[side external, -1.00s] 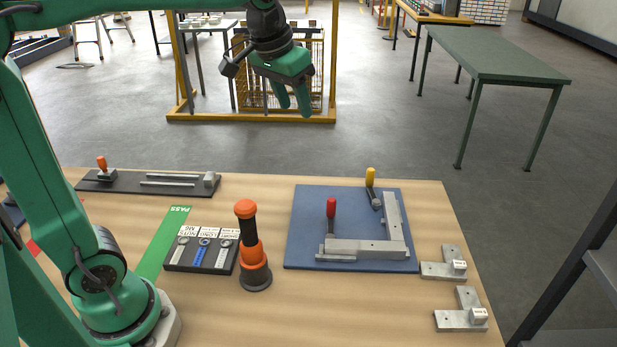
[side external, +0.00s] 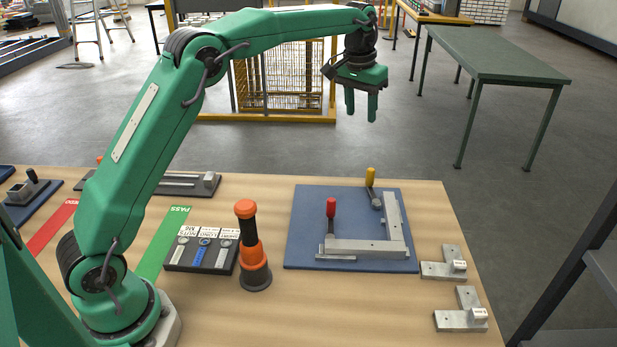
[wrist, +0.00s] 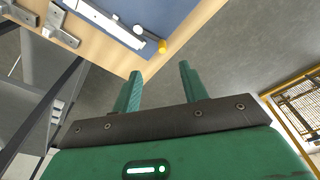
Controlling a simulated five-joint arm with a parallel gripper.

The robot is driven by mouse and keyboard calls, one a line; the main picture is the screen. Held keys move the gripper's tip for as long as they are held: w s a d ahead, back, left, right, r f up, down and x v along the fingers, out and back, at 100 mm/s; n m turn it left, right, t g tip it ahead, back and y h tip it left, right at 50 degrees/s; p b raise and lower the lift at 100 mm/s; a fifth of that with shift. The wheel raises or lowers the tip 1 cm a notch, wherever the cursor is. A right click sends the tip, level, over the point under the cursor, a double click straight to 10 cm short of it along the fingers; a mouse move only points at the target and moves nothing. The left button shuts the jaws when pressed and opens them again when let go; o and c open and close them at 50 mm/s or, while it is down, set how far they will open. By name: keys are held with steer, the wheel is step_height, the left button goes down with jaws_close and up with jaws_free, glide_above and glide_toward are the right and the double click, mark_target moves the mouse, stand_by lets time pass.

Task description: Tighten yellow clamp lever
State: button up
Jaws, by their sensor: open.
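The yellow clamp lever (side external: 370,177) stands upright at the back right of a blue plate (side external: 305,228), beside an L-shaped grey metal frame (side external: 365,247). A red clamp lever (side external: 331,208) stands upright at the plate's front left. My gripper (side external: 361,118) is open and empty, pointing down, high above and behind the yellow lever in the side view. The wrist view shows my gripper's two spread fingers (wrist: 157,85), with the yellow lever's knob (wrist: 162,47) beyond them near the table corner. The gripper touches nothing.
An orange-and-black handled tool (side external: 248,240) stands left of the plate, next to a labelled tray (side external: 172,262). Two grey brackets (side external: 440,270) (side external: 452,320) lie at the right edge. A rail fixture (side external: 205,190) lies at the back left. The front of the table is clear.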

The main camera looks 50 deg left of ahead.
steer(key=w+f, duration=0.5)
steer(key=f, duration=0.2)
steer(key=g, duration=0.2)
glide_above(371, 170)
steer(key=shift+n, duration=0.3)
step_height(371, 170, down, 7)
steer(key=shift+a+r, duration=0.1)
steer(key=shift+r, duration=0.1)
steer(key=shift+f, duration=0.4)
steer(key=shift+f, duration=0.15)
steer(key=shift+f, duration=3.75)
jaws_close()
